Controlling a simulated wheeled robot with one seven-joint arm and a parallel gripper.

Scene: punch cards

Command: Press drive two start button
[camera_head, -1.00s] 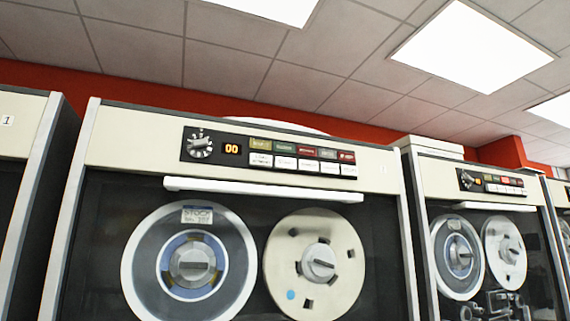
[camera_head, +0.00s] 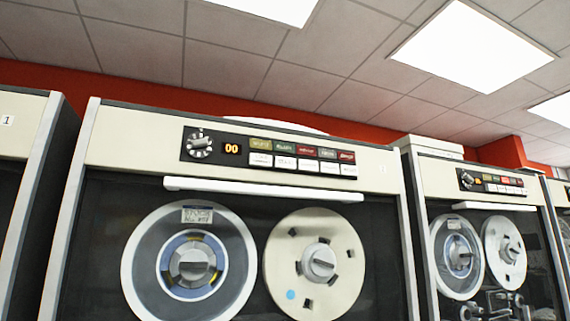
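A tape drive cabinet (camera_head: 240,115) fills the middle of the head view. Its control panel (camera_head: 186,155) holds a dark knob (camera_head: 198,144), an orange display (camera_head: 232,149) reading 00, a row of coloured labels (camera_head: 294,147) and a row of white buttons (camera_head: 297,164) below them. The label lettering is too blurred to read, so I cannot tell which button is start. A faint number mark (camera_head: 382,169) is at the cabinet's right; I cannot read it surely. A second drive (camera_head: 480,183) with a similar panel stands at right. My gripper is not in view.
A white handle bar (camera_head: 262,190) runs under the middle panel. Two tape reels (camera_head: 243,275) (camera_head: 318,215) sit behind the door. A cabinet marked 1 (camera_head: 18,140) is at the left edge. Red wall (camera_head: 150,93) and ceiling lights (camera_head: 470,50) are above.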

